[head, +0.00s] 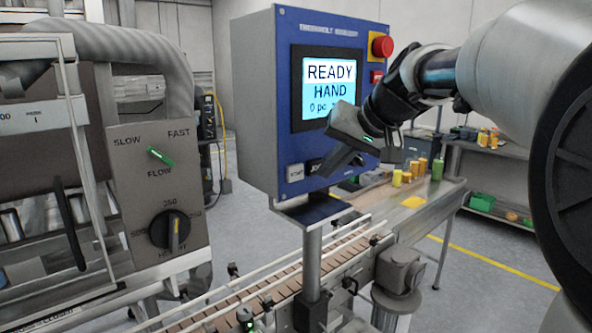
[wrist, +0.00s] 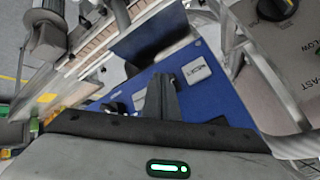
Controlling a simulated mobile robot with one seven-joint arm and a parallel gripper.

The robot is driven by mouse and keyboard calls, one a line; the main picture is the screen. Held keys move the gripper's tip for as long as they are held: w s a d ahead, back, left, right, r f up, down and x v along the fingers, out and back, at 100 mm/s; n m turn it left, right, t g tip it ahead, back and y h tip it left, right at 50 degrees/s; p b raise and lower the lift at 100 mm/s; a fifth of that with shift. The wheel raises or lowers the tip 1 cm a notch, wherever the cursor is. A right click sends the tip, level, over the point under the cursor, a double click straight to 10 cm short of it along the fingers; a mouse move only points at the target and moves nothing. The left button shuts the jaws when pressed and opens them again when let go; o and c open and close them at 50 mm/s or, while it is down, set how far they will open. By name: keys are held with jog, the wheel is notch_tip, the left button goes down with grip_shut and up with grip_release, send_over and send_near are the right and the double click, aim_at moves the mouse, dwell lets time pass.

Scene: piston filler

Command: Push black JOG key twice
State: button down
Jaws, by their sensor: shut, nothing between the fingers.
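The blue control panel (head: 290,100) stands on a post, its screen (head: 328,88) reading READY, HAND and a count starting with 0. The black JOG key (head: 314,166) is low on the panel, right of a pale grey key (head: 295,172), and my fingers partly cover it. My gripper (head: 325,173) is shut and empty, its tips in front of the panel at the black key. In the wrist view my gripper (wrist: 158,80) points at the blue face beside the pale key (wrist: 197,72); the black key is largely hidden there. I cannot tell whether the tips touch it.
A red emergency stop (head: 382,46) on a yellow plate and a red switch (head: 377,77) are at the panel's upper right. A conveyor (head: 270,290) runs below the panel. A grey box with a selector knob (head: 170,231) and green lever (head: 160,156) stands left.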

jog(key=shift+s+d, duration=0.2)
jog(key=shift+s+d, duration=0.1)
jog(key=s+d+b, duration=0.1)
jog(key=s, duration=0.1)
jog(key=s+d+b, duration=0.1)
jog(key=s, duration=0.1)
jog(key=shift+d, duration=0.35)
dwell(0.5)
jog(key=s+f+g+h+p, duration=0.1)
jog(key=s+f+p, duration=0.3)
jog(key=s, duration=0.7)
jog(key=s+a+f+n+g+h+p, duration=0.1)
jog(key=s+f+h+p, duration=0.2)
jog(key=s, duration=0.9)
jog(key=shift+f+p, duration=0.8)
jog(key=shift+p, duration=0.45)
